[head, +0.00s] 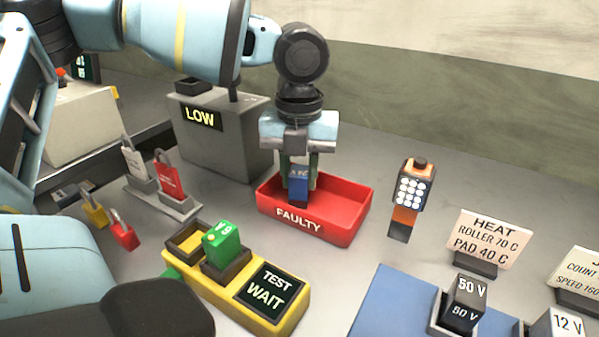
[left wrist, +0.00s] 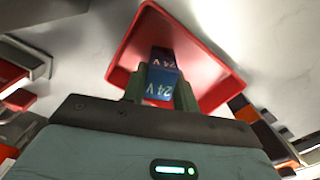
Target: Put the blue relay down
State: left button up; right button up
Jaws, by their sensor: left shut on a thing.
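The blue relay (head: 298,186) is between the fingers of my left gripper (head: 299,172), which is shut on it. In the head view it hangs upright over the left half of the red tray marked FAULTY (head: 340,230), its lower end at or just inside the tray. I cannot tell whether it touches the floor. The left wrist view shows the blue relay (left wrist: 160,84) with 24 V on it, between the fingers (left wrist: 160,92), with the red tray (left wrist: 215,97) around it. My right gripper is not in view.
A yellow tester (head: 290,311) showing TEST WAIT holds a green relay (head: 222,245) in front left. A grey box marked LOW (head: 225,145) stands behind left. A handheld keypad device (head: 408,195) is right of the tray. A blue mat (head: 385,310) with dark relay (head: 465,300) lies front right.

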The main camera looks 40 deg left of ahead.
aim_at(299, 171)
pick_arm(q)
jog(key=o, duration=1)
jog(key=shift+f, duration=0.1)
jog(key=shift+r+p, duration=1.05)
jog(key=shift+r, duration=5.1)
